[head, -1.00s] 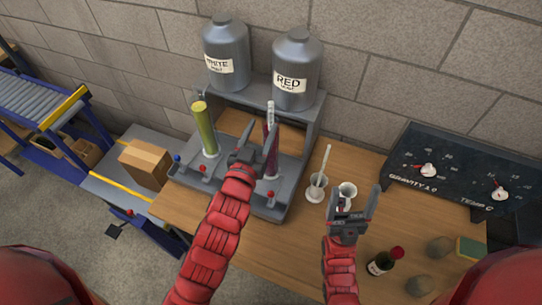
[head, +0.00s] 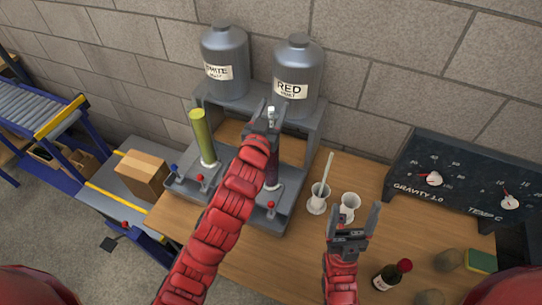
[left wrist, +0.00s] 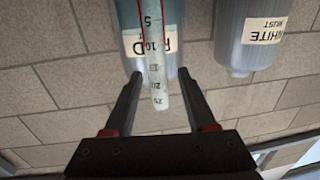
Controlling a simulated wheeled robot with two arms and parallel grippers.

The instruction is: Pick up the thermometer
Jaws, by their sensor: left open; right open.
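A slim pale graduated stem (head: 271,111) stands in the dark red cylinder (head: 272,173) on the grey stand. In the left wrist view the stem (left wrist: 157,60) carries a numbered scale and red lines. A white stick (head: 328,168) leans in a white cup (head: 317,202). I cannot tell for sure which of these is the thermometer. My left gripper (head: 267,112) is open at the stem's upper end. In the left wrist view the stem shows between its fingers (left wrist: 160,95); contact cannot be made out. My right gripper (head: 355,212) is open and empty over the table.
The white jar (head: 226,57) and red jar (head: 297,85) stand behind on the stand (head: 316,128). A yellow-green cylinder (head: 201,133) is to the left. A second cup (head: 349,203), a dark bottle (head: 390,277) and the gauge panel (head: 455,178) are to the right.

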